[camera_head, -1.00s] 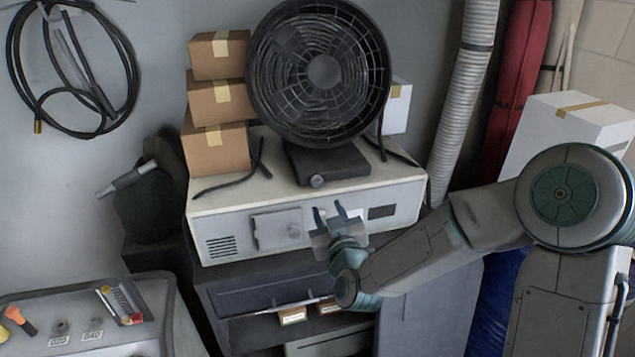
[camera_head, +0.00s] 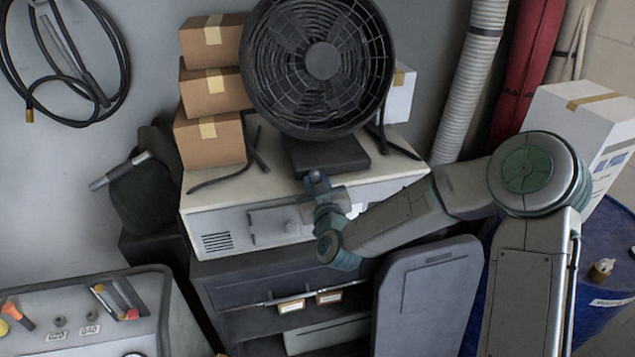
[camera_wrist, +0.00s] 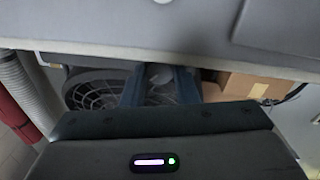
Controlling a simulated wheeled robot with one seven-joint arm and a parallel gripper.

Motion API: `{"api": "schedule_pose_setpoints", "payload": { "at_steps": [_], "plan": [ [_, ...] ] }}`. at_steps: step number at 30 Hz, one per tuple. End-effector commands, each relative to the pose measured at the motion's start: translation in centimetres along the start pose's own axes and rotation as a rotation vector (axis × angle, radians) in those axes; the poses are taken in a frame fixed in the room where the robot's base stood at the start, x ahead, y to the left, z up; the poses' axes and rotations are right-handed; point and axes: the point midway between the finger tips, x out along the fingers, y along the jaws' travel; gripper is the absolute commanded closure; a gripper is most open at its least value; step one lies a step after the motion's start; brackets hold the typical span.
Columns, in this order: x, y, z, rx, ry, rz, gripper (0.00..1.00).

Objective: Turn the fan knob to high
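The black round fan (camera_head: 320,62) stands on a black base (camera_head: 329,152) on top of a white cabinet. Its small knob (camera_head: 315,176) is at the front of the base, mostly hidden by my gripper. My gripper (camera_head: 316,180) is at the knob, in front of the base. In the wrist view, the two blue fingers of my gripper (camera_wrist: 160,78) are apart, with the pale round knob (camera_wrist: 159,75) between their tips. I cannot tell whether they touch it. The fan (camera_wrist: 95,90) shows behind the fingers. The knob's setting cannot be read.
The white cabinet (camera_head: 225,212) carries stacked cardboard boxes (camera_head: 210,140) left of the fan and a white box (camera_head: 399,98) behind it. Black cables lie on its top. A dark shelf unit (camera_head: 225,285) is below. A grey console (camera_head: 80,320) stands at front left.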

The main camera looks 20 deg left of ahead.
Motion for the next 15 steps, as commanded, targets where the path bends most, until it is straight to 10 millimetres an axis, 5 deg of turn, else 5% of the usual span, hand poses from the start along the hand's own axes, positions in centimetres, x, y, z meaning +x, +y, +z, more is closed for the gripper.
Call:
{"api": "schedule_pose_setpoints", "payload": {
  "at_steps": [15],
  "plan": [
    [-0.05, 0.13, 0.53, 0.187, -0.004, 0.002, 0.96]
  ]
}}
